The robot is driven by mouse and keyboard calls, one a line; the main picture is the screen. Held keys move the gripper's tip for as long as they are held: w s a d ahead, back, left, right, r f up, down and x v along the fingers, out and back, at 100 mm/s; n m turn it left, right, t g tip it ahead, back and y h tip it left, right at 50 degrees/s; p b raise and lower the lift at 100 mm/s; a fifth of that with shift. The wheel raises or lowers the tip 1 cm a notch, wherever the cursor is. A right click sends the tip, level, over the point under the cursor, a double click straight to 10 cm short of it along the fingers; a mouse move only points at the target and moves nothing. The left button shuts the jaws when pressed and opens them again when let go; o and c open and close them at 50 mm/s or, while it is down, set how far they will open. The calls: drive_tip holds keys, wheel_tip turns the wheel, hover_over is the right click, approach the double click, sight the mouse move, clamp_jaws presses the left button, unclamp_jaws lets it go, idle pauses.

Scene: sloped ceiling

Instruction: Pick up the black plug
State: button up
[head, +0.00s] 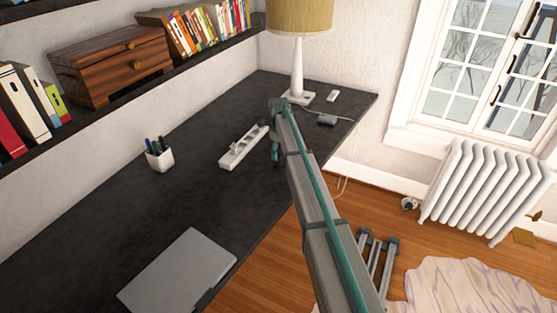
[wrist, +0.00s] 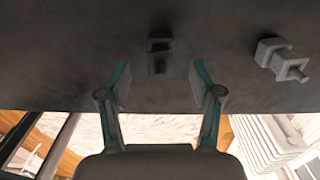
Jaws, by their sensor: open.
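A dark, blocky piece that looks like the black plug (wrist: 158,45) lies on the dark desktop in the wrist view. It is ahead of my gripper (wrist: 160,82), roughly in line with the gap between the fingers. My gripper is open, with its two teal-faced fingers apart and nothing between them. The plug looks apart from both fingers. In the head view I cannot make out the black plug; my arm may hide it. There my arm reaches over the desk (head: 110,220), its end beside the white power strip (head: 244,147).
A grey adapter-like block (head: 327,119) lies near the desk's right edge. A lighter plug-like block (wrist: 275,55) shows right of my gripper in the wrist view. A lamp (head: 298,70), pen cup (head: 159,155) and closed laptop (head: 180,275) stand on the desk.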

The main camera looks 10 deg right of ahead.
sight(279, 155)
drive_tip(key=shift+f+p, duration=1.25)
drive_tip(key=shift+f, duration=1.25)
clamp_jaws()
